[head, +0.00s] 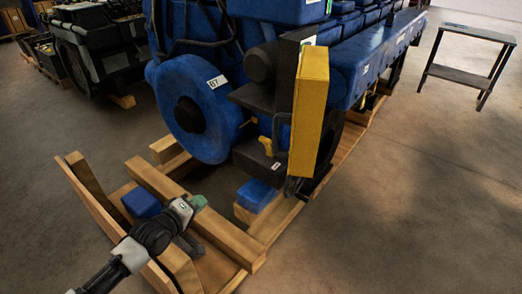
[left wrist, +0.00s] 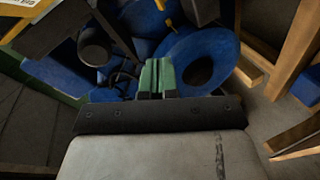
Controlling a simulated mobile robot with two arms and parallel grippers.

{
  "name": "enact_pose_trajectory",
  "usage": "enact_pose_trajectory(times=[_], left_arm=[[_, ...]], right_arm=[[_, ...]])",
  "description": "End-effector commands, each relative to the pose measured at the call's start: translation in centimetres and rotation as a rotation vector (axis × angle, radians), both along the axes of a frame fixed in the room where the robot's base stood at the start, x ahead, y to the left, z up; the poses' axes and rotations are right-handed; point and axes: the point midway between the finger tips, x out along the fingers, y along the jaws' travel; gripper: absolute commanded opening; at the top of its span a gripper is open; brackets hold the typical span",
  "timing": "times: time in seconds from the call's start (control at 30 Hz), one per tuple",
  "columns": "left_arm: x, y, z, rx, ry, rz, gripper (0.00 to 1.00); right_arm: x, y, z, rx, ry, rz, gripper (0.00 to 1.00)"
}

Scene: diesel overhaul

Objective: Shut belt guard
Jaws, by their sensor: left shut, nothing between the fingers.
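The belt guard (head: 310,112) is a tall yellow panel, upright at the front right of the blue engine. It appears to stand out from the engine front, with a dark bar handle (head: 276,134) on its left side. I cannot tell its exact angle. My left gripper (head: 198,202) has green fingertips and is low over the wooden pallet, left of the guard and apart from it. In the left wrist view its fingers (left wrist: 157,78) are together and empty, pointing towards the blue engine parts. My right gripper is not in view.
A blue wheel marked B7 (head: 192,108) is on the engine front. Wooden pallet beams (head: 195,212) and blue blocks (head: 256,195) lie below it. A small dark table (head: 466,75) stands at the back right. The floor right of the guard is clear.

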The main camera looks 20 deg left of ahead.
Motion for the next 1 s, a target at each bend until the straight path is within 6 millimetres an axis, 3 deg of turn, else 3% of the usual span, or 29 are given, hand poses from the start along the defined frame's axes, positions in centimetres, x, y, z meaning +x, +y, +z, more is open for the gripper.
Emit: enact_pose_trajectory(times=[0.03,0.1,0.2,0.3,0.43,0.57,1.0], left_arm=[[0.2,-1.3,4.3,-0.086,-0.055,-0.035,0.0],[-0.2,-3.2,9.0,-0.203,-0.099,-0.085,0.0],[-1.2,-5.4,13.6,-0.328,-0.128,-0.15,0.0],[-2.1,-6.7,16.2,-0.402,-0.134,-0.194,0.0],[-2.3,-7.5,17.3,-0.438,-0.136,-0.213,0.0],[-1.2,-7.9,17.5,-0.438,-0.139,-0.211,0.0],[6.2,-11.8,17.6,-0.435,-0.138,-0.21,0.0]], right_arm=[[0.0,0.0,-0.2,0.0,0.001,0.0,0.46],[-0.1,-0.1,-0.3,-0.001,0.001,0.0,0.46],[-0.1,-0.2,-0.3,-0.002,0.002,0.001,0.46],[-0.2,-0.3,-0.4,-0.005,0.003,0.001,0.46],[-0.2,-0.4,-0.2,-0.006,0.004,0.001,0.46],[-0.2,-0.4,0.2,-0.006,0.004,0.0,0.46],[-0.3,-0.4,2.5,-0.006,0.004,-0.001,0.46]])
